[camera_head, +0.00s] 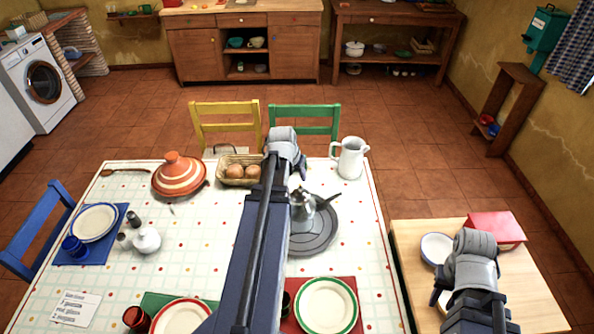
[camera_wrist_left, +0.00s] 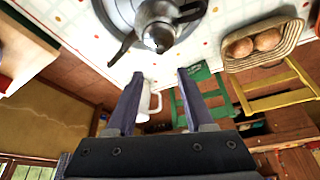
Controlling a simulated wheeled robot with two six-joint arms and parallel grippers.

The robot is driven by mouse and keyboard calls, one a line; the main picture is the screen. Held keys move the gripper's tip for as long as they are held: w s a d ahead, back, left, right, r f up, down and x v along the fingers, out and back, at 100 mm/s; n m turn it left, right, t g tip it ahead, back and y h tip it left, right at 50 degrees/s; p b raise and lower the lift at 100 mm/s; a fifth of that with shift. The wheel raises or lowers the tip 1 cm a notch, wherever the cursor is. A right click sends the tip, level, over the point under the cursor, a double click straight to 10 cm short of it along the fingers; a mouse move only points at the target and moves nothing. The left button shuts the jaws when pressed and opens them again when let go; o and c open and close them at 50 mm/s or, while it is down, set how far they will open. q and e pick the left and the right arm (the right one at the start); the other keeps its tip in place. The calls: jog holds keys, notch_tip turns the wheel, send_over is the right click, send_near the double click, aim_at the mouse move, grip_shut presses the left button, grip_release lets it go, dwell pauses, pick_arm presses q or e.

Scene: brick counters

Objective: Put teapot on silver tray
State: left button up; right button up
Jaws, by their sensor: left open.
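A metal teapot (camera_head: 302,206) with a dark handle stands at the grey round silver tray (camera_head: 318,238); my left arm hides part of both. In the left wrist view the teapot (camera_wrist_left: 157,22) appears on the tray (camera_wrist_left: 113,12), at the top edge. My left gripper (camera_wrist_left: 160,73) is open and empty, its two fingers apart from the teapot. In the head view the left wrist (camera_head: 285,148) hides its fingers. A small white lidded pot (camera_head: 147,240) stands on the left of the table. My right gripper (camera_head: 475,258) is over the wooden side table, fingers hidden.
A white pitcher (camera_head: 350,158) stands at the table's far edge, right of my left wrist. An egg basket (camera_head: 236,172) and an orange striped tagine (camera_head: 179,176) are left of it. Chairs stand behind. A red box (camera_head: 495,228) and white bowl (camera_head: 436,247) are on the side table.

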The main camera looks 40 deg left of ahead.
pick_arm(q)
jog(key=shift+s+d+r, duration=0.1)
jog(key=shift+r, duration=0.15)
jog(key=w+d+m+g+h, duration=0.1)
jog(key=w+d+m, duration=0.1)
jog(key=d, duration=1.3)
jog(key=s+d+m+g, duration=0.1)
jog(key=s+d, duration=0.2)
jog(key=d, duration=0.5)
jog(key=s+d+f+m+g, duration=0.1)
jog(key=s+d, duration=0.3)
jog(key=d, duration=0.5)
jog(key=s+d+m+g+y, duration=0.1)
jog(key=s+d+m, duration=0.2)
jog(key=d, duration=0.5)
jog(key=shift+s+d+f+g, duration=0.3)
jog(key=shift+s+g, duration=0.1)
jog(key=shift+s, duration=0.2)
notch_tip(320, 180, down, 3)
jog(key=b, duration=0.2)
jog(key=shift+r+b, duration=0.1)
jog(key=shift+b, duration=0.3)
